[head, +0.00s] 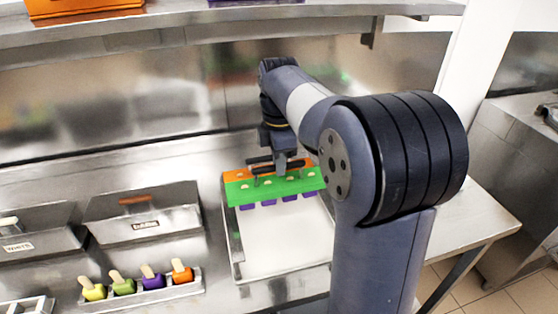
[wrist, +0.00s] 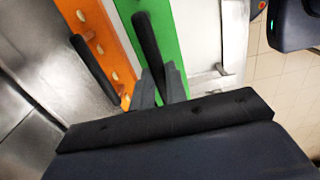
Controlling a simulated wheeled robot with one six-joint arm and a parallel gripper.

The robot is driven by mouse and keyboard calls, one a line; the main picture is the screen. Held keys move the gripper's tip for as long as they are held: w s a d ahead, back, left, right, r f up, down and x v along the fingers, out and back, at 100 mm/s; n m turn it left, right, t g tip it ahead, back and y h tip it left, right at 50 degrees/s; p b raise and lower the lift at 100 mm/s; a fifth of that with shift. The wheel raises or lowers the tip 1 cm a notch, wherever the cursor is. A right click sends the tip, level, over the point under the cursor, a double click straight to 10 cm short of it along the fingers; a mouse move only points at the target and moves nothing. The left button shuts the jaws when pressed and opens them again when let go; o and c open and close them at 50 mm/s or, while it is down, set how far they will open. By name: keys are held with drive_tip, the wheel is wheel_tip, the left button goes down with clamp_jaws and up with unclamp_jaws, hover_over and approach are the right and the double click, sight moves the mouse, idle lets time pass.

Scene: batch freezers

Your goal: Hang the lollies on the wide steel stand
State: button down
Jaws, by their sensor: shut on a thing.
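A green bar (head: 300,185) with pale lolly sticks through it and purple lollies (head: 268,202) below is at the back of a white-floored steel stand (head: 237,255). An orange bar (head: 231,175) lies close behind it. Each bar has a black handle. My gripper (head: 281,171) is shut on the green bar's handle. In the wrist view its grey fingers (wrist: 160,88) are around that handle, beside the green bar (wrist: 160,35); the orange bar (wrist: 95,30) and its handle (wrist: 93,70) are apart to the left. I cannot tell whether the green bar rests on the stand.
A small rack (head: 142,291) with yellow, green, purple and orange lollies stands at the front left. Labelled steel boxes (head: 145,215) are behind it. A shelf (head: 200,20) with orange and purple items runs above. The front of the stand looks clear.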

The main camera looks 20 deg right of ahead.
sight(279, 181)
drive_tip(key=shift+f+b, duration=1.05)
drive_tip(key=shift+f, duration=1.3)
idle(1.2)
drive_tip(key=c, duration=1.3)
unclamp_jaws()
drive_tip(key=shift+c, duration=0.2)
wheel_tip(279, 181, up, 11)
drive_tip(key=shift+f, duration=0.1)
wheel_tip(279, 181, down, 11)
drive_tip(key=shift+r, duration=0.35)
